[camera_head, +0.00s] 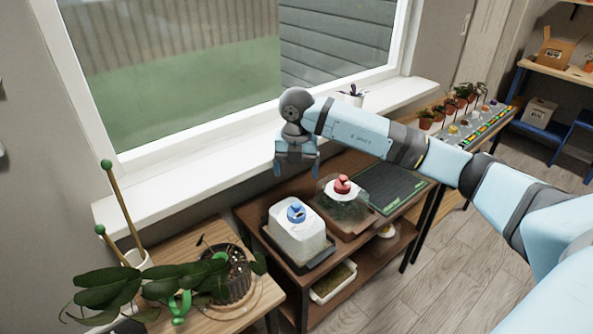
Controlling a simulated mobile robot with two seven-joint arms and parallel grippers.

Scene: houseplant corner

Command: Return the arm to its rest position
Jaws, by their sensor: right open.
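My right arm (365,130) comes in from the right and stretches across the picture in front of the window sill. My right gripper (297,170) hangs at its end with the fingers pointing down, open and empty. In the picture it is above and behind a white box-shaped cover with a blue knob (297,233), apart from it. A clear cover with a red knob (343,187) stands just to the right on the same dark wooden shelf table (262,236). My left gripper is not in view.
A leafy plant in a dark pot (232,277) stands on a wooden table at lower left, with green-tipped stakes (121,215) beside it. A dark green gridded mat (390,186) lies right of the covers. A small plant (352,95) stands on the white sill (180,195). Several potted seedlings are farther right.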

